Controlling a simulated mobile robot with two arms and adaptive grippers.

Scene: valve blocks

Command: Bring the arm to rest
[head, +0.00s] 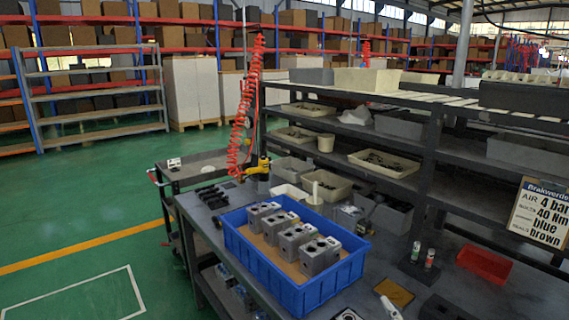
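Neither of my arms nor grippers shows in the head view. A blue crate (295,299) stands on the dark workbench (205,215). Several grey valve blocks (320,256) with dark round holes on top stand in a row inside it, on a brown liner. A row of small black parts (212,196) lies on the bench to the left of the crate.
A yellow-and-black tool (259,168) hangs from a red coiled hose (243,110) behind the crate. A red tray (484,264), small bottles (429,258) and a sign (540,213) are at the right. A dark cart (195,172) stands behind the bench. Green floor at left is clear.

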